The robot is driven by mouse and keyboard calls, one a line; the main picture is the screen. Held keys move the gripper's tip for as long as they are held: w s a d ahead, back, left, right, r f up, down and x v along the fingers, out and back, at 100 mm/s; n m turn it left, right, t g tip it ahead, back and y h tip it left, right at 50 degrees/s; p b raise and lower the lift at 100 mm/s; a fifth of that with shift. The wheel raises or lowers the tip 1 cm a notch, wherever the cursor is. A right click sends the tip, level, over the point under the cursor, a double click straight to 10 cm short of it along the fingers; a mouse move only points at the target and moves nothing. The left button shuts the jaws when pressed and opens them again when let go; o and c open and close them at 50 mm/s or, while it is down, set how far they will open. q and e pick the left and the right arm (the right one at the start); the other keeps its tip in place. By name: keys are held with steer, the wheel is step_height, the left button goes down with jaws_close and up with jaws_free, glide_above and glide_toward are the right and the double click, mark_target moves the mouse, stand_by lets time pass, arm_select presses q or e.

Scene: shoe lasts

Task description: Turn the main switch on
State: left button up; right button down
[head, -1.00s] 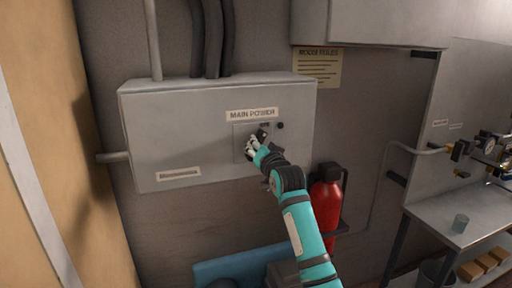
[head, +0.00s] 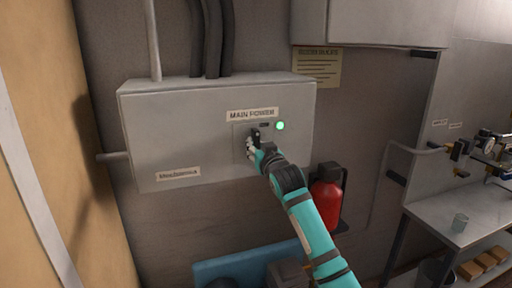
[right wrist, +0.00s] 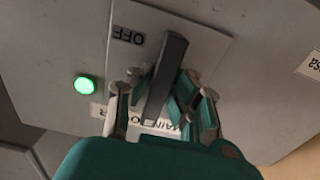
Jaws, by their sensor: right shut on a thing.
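The main power box (head: 165,130) is a grey wall cabinet labelled "MAIN POWER". Its switch has a dark handle (head: 255,136), which stands roughly upright on a plate on the box front. In the right wrist view the handle (right wrist: 168,72) lies between the fingers. A lamp (head: 280,126) beside the switch glows green, also in the right wrist view (right wrist: 87,88). My right gripper (head: 251,147) is shut on the handle; its fingers (right wrist: 160,95) flank the handle in the right wrist view. My left gripper is not in view.
A red fire extinguisher (head: 326,197) hangs below right of the box, close to my right arm. A metal bench (head: 470,215) with a cup stands at the right. Thick dark cables (head: 212,40) rise from the box top.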

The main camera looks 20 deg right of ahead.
steer(key=shift+f, duration=0.1)
steer(key=c, duration=1.6)
jaws_free()
steer(key=o, duration=0.4)
steer(key=shift+s+r, duration=0.15)
steer(key=shift+r, duration=0.05)
steer(key=shift+c, duration=0.2)
steer(key=s, duration=1.2)
steer(key=shift+d, duration=0.25)
steer(key=shift+f, duration=0.15)
